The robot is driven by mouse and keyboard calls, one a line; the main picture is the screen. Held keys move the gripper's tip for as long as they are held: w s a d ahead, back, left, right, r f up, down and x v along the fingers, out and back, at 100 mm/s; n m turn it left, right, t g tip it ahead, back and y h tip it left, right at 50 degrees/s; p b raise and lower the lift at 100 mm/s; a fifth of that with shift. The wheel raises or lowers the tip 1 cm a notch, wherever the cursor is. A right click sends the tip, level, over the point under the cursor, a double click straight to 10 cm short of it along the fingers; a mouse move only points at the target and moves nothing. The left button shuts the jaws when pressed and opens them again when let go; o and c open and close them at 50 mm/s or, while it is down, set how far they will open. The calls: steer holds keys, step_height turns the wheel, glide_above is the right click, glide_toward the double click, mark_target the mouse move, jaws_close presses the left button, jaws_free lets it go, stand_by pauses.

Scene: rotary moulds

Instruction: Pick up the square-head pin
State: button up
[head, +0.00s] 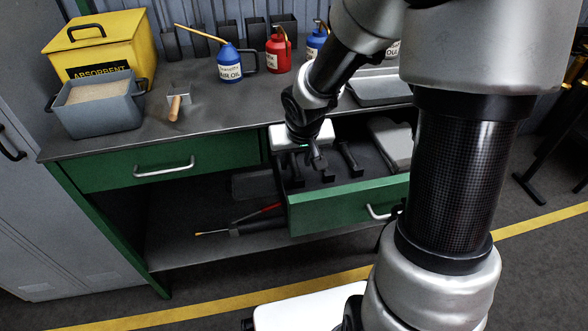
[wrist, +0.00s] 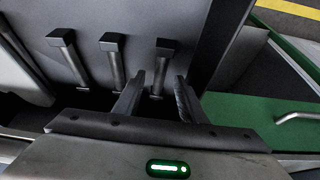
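Several dark pins lie in the open drawer. In the wrist view three show square-looking heads: a left pin (wrist: 62,40), a middle pin (wrist: 113,45) and a right pin (wrist: 165,48). I cannot tell which of them the task's square-head pin is. My gripper (wrist: 161,76) is open. Its two fingers appear on either side of the right pin's shaft, with that pin's head beyond the fingertips; I cannot tell if they touch it. In the head view my gripper (head: 316,158) points down into the drawer, and a pin (head: 350,157) shows to its right.
The green drawer (head: 345,207) is pulled out, its walls close around my gripper. The bench top (head: 215,115) above holds a grey bin (head: 100,118), a scraper (head: 177,104), a blue oil can (head: 229,66) and a red can (head: 278,53). A lower shelf (head: 180,245) holds tools.

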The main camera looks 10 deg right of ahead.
mark_target(294, 166)
steer(key=shift+b+x, duration=0.35)
steer(key=shift+x, duration=0.85)
jaws_close()
steer(key=shift+r, duration=0.15)
